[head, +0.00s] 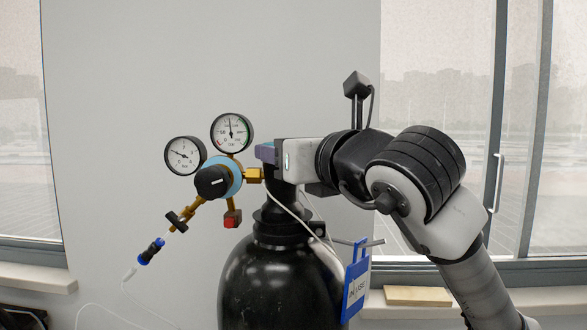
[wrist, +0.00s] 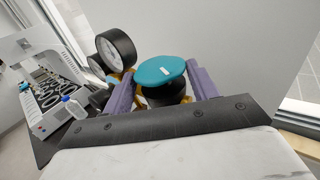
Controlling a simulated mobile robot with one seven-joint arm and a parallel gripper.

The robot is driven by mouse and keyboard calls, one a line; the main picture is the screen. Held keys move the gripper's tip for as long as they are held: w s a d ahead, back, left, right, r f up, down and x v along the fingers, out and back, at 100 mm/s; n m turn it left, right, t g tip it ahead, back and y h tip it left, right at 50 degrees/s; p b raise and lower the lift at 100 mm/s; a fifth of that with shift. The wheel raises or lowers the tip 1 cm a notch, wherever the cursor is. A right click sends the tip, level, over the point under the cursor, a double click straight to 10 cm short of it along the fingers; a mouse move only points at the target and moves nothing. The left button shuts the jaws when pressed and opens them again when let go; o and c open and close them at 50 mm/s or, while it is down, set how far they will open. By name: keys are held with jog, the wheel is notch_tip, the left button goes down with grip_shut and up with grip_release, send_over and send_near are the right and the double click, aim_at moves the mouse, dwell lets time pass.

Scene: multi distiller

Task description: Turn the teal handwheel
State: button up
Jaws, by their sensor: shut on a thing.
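The teal handwheel (wrist: 162,72) shows in the wrist view as a round disc with a small white mark, above a black cylinder neck. My gripper (wrist: 163,90) has its two purple fingers on either side of the handwheel, shut on it. In the head view my gripper (head: 267,154) is at the top of the black gas cylinder (head: 280,285), beside the brass regulator fitting.
Two round gauges (head: 231,132) (head: 185,155) and a black knob (head: 212,182) sit just left of my gripper. A blue tag (head: 356,287) and a thin white tube hang by the cylinder.

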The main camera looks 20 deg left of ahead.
jog(key=m+t+h+b, duration=0.1)
jog(key=h+b, duration=0.1)
jog(key=m+t+h+b, duration=0.1)
jog(key=m+t+b, duration=0.1)
jog(key=m+t+h+b, duration=0.1)
jog(key=h+b, duration=0.1)
jog(key=shift+s+a+f+h, duration=0.25)
jog(key=shift+s+a+h, duration=0.05)
jog(key=shift+s+a, duration=0.1)
jog(key=shift+a+r+m+t+h+b, duration=0.15)
jog(key=shift+m+t+h+b, duration=0.55)
jog(key=shift+m+h, duration=0.3)
jog(key=shift+a+r+m+t+h, duration=0.1)
jog(key=shift+m+t+h, duration=0.15)
jog(key=shift+m+h, duration=0.45)
jog(key=shift+a+r+m+t+h, duration=0.1)
jog(key=shift+m+t+h, duration=0.25)
jog(key=shift+h, duration=0.55)
jog(key=shift+m+h, duration=0.25)
jog(key=shift+h, duration=0.05)
jog(key=o, duration=0.9)
jog(key=shift+y, duration=0.4)
